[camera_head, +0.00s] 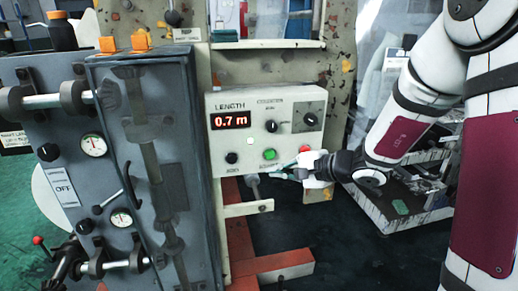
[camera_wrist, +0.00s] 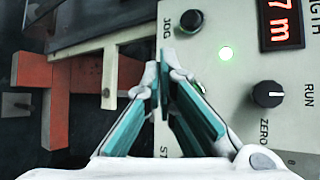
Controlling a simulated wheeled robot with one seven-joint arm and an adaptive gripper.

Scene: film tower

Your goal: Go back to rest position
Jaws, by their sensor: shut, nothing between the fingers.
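My gripper (camera_head: 292,172) is in front of the lower edge of the cream control panel (camera_head: 222,173), with my arm reaching in from the right. In the wrist view my gripper (camera_wrist: 158,80) has its teal-padded fingers together at the tips, with nothing between them. The fingertips overlap the panel's edge in the wrist view; I cannot tell whether they touch it. The panel's display (camera_head: 230,120) reads 0.7 m. A green button (camera_head: 270,154), a red button (camera_head: 304,149), black knobs and a lit white-green lamp (camera_wrist: 226,54) are on the panel.
A grey machine cabinet (camera_head: 185,130) with gauges and rollers stands left of the panel. An orange-red beam (camera_head: 268,264) lies below the panel. A cart or shelf (camera_head: 405,215) stands behind my arm at right. Dark green floor shows between them.

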